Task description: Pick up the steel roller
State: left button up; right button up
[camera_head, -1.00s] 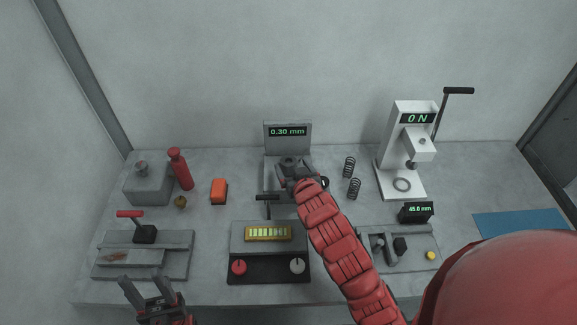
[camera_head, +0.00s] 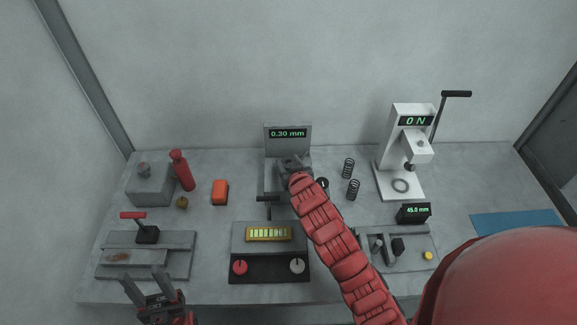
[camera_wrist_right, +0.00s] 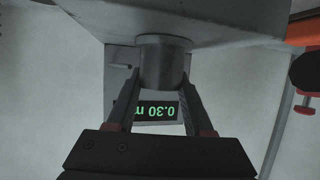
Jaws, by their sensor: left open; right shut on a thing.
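A short grey metal cylinder (camera_wrist_right: 163,62) shows between the fingers of my right gripper (camera_wrist_right: 162,82) in the right wrist view. It meets a broad grey surface at the top of that picture. It may be the steel roller, but I cannot tell for sure. In the head view my right gripper (camera_head: 292,165) is in front of the grey stand with the 0.30 mm display (camera_head: 287,133); the wrist and arm hide most of the cylinder there. My left gripper (camera_head: 150,288) is open and empty at the table's front left.
A control box (camera_head: 268,270) with two knobs stands in front of the stand. Two black springs (camera_head: 348,168) and a white press (camera_head: 407,150) are to the right. A red bottle (camera_head: 182,172), an orange block (camera_head: 220,192) and a red-handled fixture (camera_head: 147,255) are to the left.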

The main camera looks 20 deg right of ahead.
grip_shut()
jog(key=shift+r, duration=0.1)
